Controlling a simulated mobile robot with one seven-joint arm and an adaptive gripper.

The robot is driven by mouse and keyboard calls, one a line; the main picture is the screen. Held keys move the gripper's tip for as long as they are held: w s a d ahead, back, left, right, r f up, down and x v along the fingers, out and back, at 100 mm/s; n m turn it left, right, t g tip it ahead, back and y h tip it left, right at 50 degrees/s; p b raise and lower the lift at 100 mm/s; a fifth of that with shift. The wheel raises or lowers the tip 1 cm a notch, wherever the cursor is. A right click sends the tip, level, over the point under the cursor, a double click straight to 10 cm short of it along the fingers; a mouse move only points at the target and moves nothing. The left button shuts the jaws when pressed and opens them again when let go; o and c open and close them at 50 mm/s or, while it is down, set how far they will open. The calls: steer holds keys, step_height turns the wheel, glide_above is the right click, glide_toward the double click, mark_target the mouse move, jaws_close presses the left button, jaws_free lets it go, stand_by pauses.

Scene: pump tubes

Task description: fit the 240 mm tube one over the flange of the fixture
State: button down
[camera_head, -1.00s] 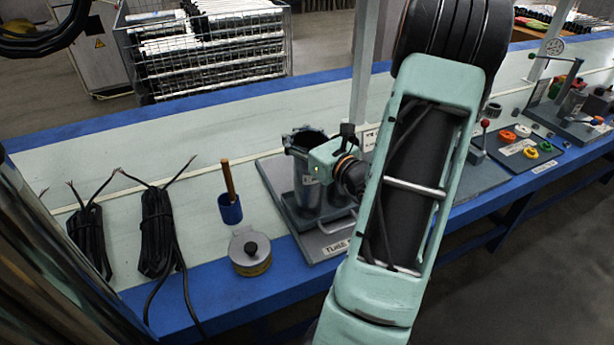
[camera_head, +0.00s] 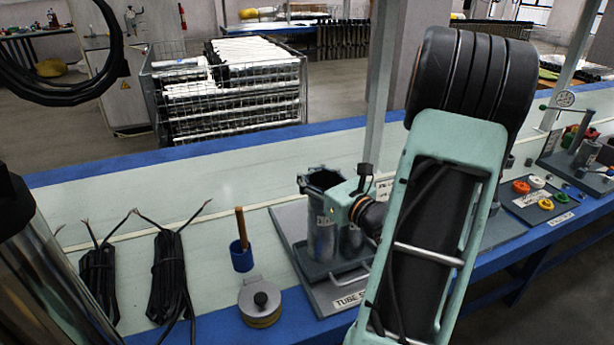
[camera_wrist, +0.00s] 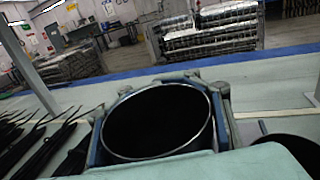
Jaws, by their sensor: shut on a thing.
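A grey metal tube (camera_head: 321,238) stands upright on a grey plate with a label beginning "TUBE S" (camera_head: 350,300) in the head view. My gripper (camera_head: 324,180) is around its upper end, shut on it. In the wrist view the tube's round open mouth (camera_wrist: 158,120) lies between the blue-grey fingers, with a dark inside. A second tube (camera_head: 351,241) stands close to its right, partly behind my wrist; a dark opening beside the held tube shows in the wrist view (camera_wrist: 288,152). The tube's length cannot be read. I cannot make out the fixture's flange.
Coloured rings (camera_head: 538,190) and a lever device (camera_head: 580,150) are at the right. A wire crate (camera_head: 235,95) stands beyond the bench.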

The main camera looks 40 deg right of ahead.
steer(key=s+a+r+p, duration=0.1)
steer(key=s+a+r, duration=0.1)
steer(key=s+r, duration=0.6)
steer(key=s, duration=0.3)
steer(key=shift+a+p, duration=0.2)
steer(key=shift+p, duration=0.1)
steer(key=shift+s+r, duration=0.1)
steer(key=shift+s, duration=0.1)
steer(key=b, duration=0.1)
steer(key=s+b, duration=0.1)
steer(key=b, duration=0.1)
steer(key=shift+s+a+r, duration=0.2)
steer(key=shift+r, duration=0.35)
